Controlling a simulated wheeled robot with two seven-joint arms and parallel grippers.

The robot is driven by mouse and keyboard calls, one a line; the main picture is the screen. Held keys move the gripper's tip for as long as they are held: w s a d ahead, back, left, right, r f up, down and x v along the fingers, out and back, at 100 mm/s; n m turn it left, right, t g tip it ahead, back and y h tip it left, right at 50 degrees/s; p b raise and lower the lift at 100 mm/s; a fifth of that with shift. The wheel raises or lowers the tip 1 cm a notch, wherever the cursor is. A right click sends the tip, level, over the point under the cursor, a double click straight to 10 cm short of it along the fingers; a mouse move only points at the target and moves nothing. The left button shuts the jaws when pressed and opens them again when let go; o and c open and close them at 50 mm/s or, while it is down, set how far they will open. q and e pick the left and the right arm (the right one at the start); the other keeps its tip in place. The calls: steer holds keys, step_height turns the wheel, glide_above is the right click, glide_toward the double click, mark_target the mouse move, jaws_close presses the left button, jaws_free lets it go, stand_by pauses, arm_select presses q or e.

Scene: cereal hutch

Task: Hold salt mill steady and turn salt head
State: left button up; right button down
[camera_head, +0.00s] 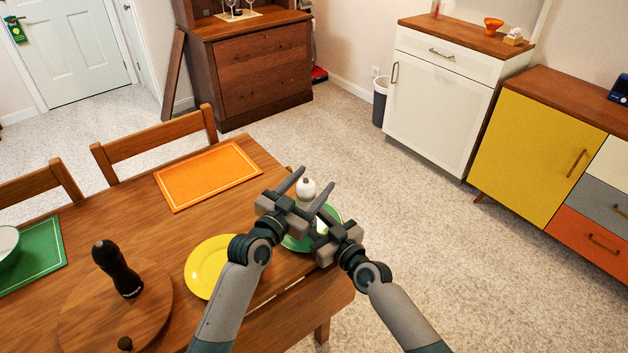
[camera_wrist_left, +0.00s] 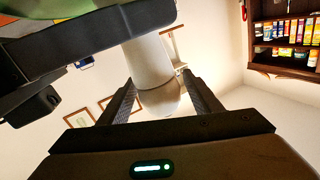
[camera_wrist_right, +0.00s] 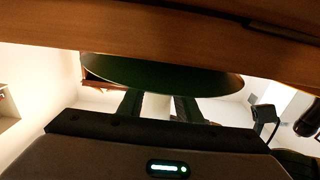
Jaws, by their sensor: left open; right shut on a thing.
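The white salt mill (camera_head: 306,189) shows its rounded head in the head view; its lower body is mostly hidden by my grippers. My left gripper (camera_head: 307,190) is open, with one finger on each side of the head. In the left wrist view the mill's pale body and rounded head (camera_wrist_left: 158,98) lie between the open fingers (camera_wrist_left: 160,97). My right gripper (camera_head: 318,224) is shut on the mill lower down. In the right wrist view a pale strip of the mill (camera_wrist_right: 156,106) shows between the fingers (camera_wrist_right: 158,105).
A green plate (camera_head: 292,243) lies below the grippers at the table's (camera_head: 130,224) right edge. A yellow plate (camera_head: 207,266) is left of it, beside my left arm. A black mill (camera_head: 118,272) stands on a round wooden board (camera_head: 160,310). An orange placemat (camera_head: 208,176) lies behind.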

arm_select(q)
steer(key=shift+w+d, duration=0.3)
steer(key=shift+w, duration=0.2)
steer(key=c, duration=1)
steer(key=shift+c, duration=0.2)
steer(key=shift+r, duration=0.1)
steer(key=m+g+h, duration=0.1)
steer(key=d+m+h, duration=0.1)
steer(key=m+g+h, duration=0.1)
steer(key=shift+s+d+r+g+h, duration=0.2)
steer(key=shift+s+r+g+h, duration=0.05)
steer(key=shift+s+g+h, duration=0.05)
steer(key=shift+a+f, duration=0.2)
